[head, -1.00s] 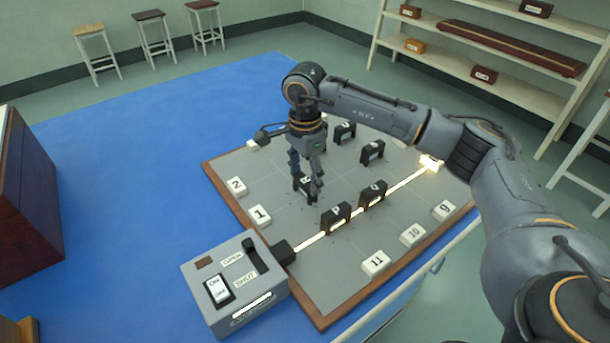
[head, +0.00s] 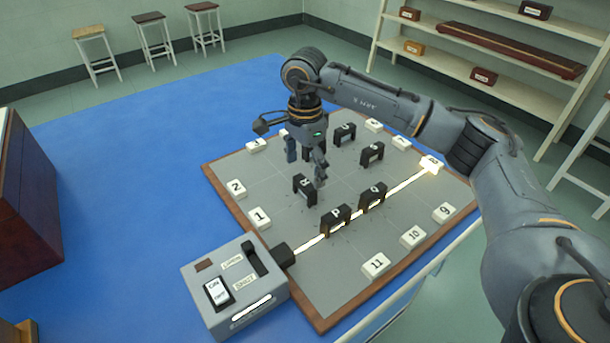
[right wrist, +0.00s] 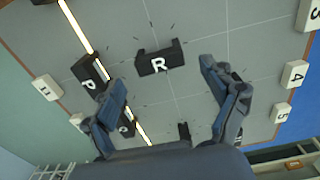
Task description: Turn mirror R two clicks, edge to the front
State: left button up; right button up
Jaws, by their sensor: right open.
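Mirror R (head: 304,190), a small black block marked R, stands upright on the grey board, behind the light beam and apart from it. My right gripper (head: 306,166) is open and empty, above and slightly behind mirror R in the head view. In the right wrist view its spread fingers (right wrist: 163,76) reach to either side below mirror R, with no contact visible. My left gripper is not in view.
Mirrors P (head: 335,218) and Q (head: 373,196) stand along the glowing beam, which runs from the grey switch box (head: 237,290) to lit block 8 (head: 432,164). Two more black mirrors stand behind. White numbered blocks line the board (head: 300,285).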

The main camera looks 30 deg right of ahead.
aim_at(305, 182)
notch_tip(305, 182, up, 9)
dwell(0.3)
jog(key=shift+r, duration=0.1)
